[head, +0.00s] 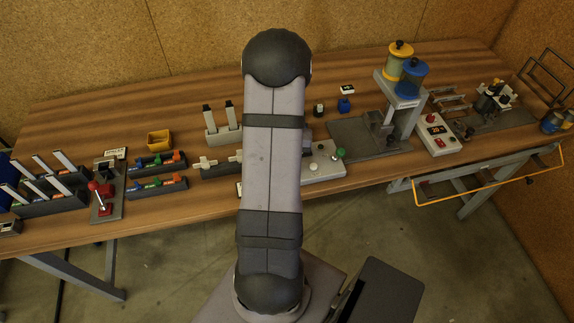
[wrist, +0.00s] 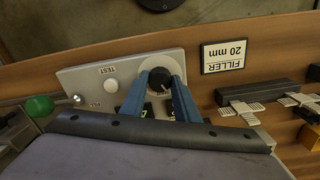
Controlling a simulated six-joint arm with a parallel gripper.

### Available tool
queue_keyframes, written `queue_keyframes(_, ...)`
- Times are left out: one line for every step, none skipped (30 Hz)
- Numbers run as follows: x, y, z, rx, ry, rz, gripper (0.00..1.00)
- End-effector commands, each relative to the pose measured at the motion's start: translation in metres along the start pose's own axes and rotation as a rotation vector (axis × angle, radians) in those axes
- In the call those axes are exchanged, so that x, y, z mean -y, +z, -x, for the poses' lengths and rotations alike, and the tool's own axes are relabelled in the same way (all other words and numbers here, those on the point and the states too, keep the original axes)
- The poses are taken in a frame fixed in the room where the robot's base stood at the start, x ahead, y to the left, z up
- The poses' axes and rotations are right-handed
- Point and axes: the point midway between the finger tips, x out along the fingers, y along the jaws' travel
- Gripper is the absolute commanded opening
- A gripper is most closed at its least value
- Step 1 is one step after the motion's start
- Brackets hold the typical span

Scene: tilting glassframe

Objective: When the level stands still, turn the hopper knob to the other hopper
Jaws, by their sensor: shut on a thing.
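In the wrist view, the black round hopper knob (wrist: 160,81) with a white mark sits on a grey control panel (wrist: 90,76). My gripper (wrist: 160,82), with two blue fingers, is shut on the knob, one finger on each side. Dark labels or displays with green marks show partly between and beside the fingers; I cannot read them. In the head view, the panel (head: 322,174) shows right of my arm; the knob and my gripper are hidden behind the arm. No level reading can be made out.
The panel carries a white TEST button (wrist: 110,85) and a green ball-topped lever (wrist: 39,106). A FILLER 20 mm card (wrist: 224,56) lies beside it. Yellow (head: 398,64) and blue (head: 411,80) canisters stand on a frame at the right. Dark trays with white pieces lie nearby.

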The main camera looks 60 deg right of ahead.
Motion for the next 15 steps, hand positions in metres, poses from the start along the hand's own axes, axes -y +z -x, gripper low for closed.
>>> queue_keyframes(0.0,-0.0002,0.0003,0.0,0.0,-0.044,0.06)
queue_keyframes(0.0,-0.0002,0.0003,0.0,0.0,-0.072,0.06)
queue_keyframes(0.0,-0.0002,0.0003,0.0,0.0,-0.11,0.06)
queue_keyframes(0.0,-0.0002,0.0003,0.0,0.0,-0.139,0.06)
queue_keyframes(0.0,-0.0002,0.0004,0.0,0.0,-0.167,0.06)
queue_keyframes(0.0,-0.0002,0.0004,-0.001,0.0,-0.205,0.06)
queue_keyframes(0.0,-0.0003,0.0004,-0.001,0.0,-0.234,0.06)
queue_keyframes(0.0,-0.0003,0.0004,-0.001,0.0,-0.262,0.06)
queue_keyframes(0.0,-0.0003,0.0005,-0.001,0.0,-0.3,0.06)
queue_keyframes(0.0,-0.0003,0.0005,-0.001,0.0,-0.329,0.06)
queue_keyframes(0.0,-0.0003,0.0005,-0.001,0.0,-0.357,0.06)
queue_keyframes(0.0,-0.0004,0.0005,-0.001,0.0,-0.395,0.06)
queue_keyframes(0.0,-0.0004,0.0006,-0.001,0.0,-0.423,0.06)
queue_keyframes(0.0,-0.0004,0.0006,-0.001,0.0,-0.452,0.06)
queue_keyframes(0.0,-0.0004,0.0006,-0.001,0.0,-0.49,0.06)
